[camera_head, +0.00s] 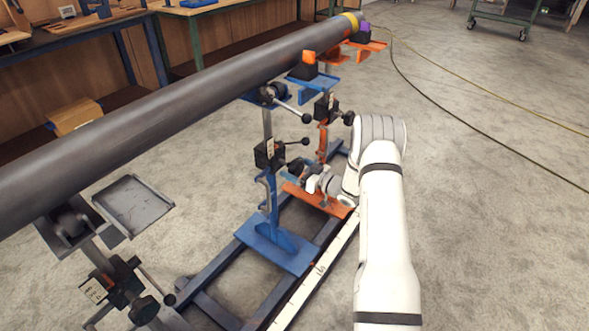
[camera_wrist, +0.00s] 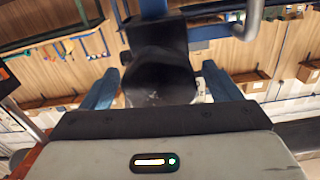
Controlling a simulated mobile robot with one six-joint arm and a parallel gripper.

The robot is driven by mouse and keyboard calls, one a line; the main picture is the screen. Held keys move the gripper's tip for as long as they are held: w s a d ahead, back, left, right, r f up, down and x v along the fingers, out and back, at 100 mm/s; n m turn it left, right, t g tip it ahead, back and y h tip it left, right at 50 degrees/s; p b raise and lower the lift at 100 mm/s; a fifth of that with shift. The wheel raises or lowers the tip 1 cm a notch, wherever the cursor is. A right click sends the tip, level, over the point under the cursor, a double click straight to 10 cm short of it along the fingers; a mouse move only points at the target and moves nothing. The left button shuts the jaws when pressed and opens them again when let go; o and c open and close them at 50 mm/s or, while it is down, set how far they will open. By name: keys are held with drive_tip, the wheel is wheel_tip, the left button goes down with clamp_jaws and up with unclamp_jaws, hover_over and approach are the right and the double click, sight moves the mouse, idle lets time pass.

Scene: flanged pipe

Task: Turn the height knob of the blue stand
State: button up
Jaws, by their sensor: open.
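The blue stand (camera_head: 268,190) is upright in the middle of the head view, under the long grey pipe (camera_head: 150,107). A black clamp block (camera_head: 268,154) with a lever sits on its post. In the wrist view, the stand's black height knob (camera_wrist: 157,80) is straight ahead, below a blue post (camera_wrist: 153,8). My gripper (camera_wrist: 160,72) is open, with one blue finger on each side of the knob. Gaps show between the fingers and the knob, and I see no contact. In the head view my gripper (camera_head: 299,174) is beside the stand's right side, and the knob is not clear there.
An orange stand (camera_head: 322,142) with its own black knob (camera_head: 348,118) stands just behind my gripper. A grey stand (camera_head: 108,275) is at the front left. Blue base rails (camera_head: 235,283) run along the floor. Open floor (camera_head: 490,200) lies to the right.

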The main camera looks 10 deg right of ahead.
drive_tip(key=shift+w+a, duration=0.2)
drive_tip(key=c, duration=1)
